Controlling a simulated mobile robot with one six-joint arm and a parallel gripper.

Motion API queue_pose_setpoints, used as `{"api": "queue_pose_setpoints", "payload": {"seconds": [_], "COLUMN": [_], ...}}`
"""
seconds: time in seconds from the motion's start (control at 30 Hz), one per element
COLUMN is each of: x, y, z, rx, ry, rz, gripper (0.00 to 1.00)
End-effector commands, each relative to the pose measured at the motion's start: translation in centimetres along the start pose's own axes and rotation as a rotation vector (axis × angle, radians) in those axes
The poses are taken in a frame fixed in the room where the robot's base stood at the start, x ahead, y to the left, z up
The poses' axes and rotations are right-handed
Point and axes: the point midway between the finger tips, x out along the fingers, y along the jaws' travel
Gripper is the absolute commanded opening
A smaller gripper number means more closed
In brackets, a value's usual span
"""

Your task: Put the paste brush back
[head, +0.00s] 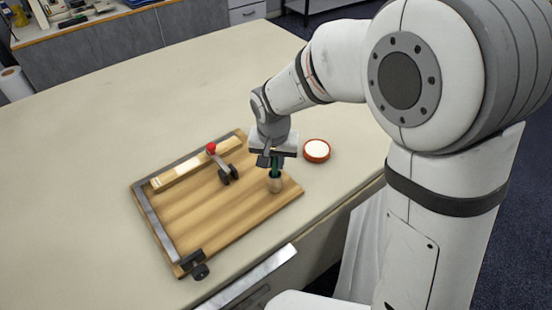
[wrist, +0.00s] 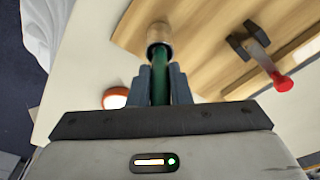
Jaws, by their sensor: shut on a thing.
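The paste brush shows as a green handle (head: 275,168), held upright under my gripper (head: 274,158). In the wrist view the green handle (wrist: 160,82) is between the two fingers of my gripper (wrist: 160,85), which is shut on it. The handle's far end meets the opening of a small tan cup (wrist: 159,33), and its lower end is hidden there. The cup (head: 274,184) stands near the right corner of the wooden board (head: 215,215). A round red-brown pot (head: 316,151) with white contents stands on the table just right of the board.
On the board are a pale wooden strip (head: 185,172), a dark clamp with a red knob (head: 211,148) and a metal edge bar (head: 155,222). Another dark clamp (head: 194,265) sits at its front corner. The cloth table (head: 90,130) is clear to the left and behind.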

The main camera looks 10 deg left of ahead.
Motion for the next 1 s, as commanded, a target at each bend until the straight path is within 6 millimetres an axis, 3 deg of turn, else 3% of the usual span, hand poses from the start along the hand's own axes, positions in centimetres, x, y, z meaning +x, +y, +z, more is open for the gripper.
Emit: {"api": "queue_pose_setpoints", "payload": {"seconds": [0.1,0.13,0.4,0.73,1.0], "x": [0.4,0.3,0.2,-0.5,-5.7], "y": [0.0,0.0,0.0,0.0,0.0], "z": [0.0,0.0,0.0,-0.1,-0.1], "rx": [0.000,0.001,0.001,0.002,0.001], "ry": [0.000,0.000,0.000,0.002,0.005], "rz": [0.000,0.000,0.000,-0.001,-0.004], "gripper": [0.00,0.19,0.39,0.39,0.39]}}
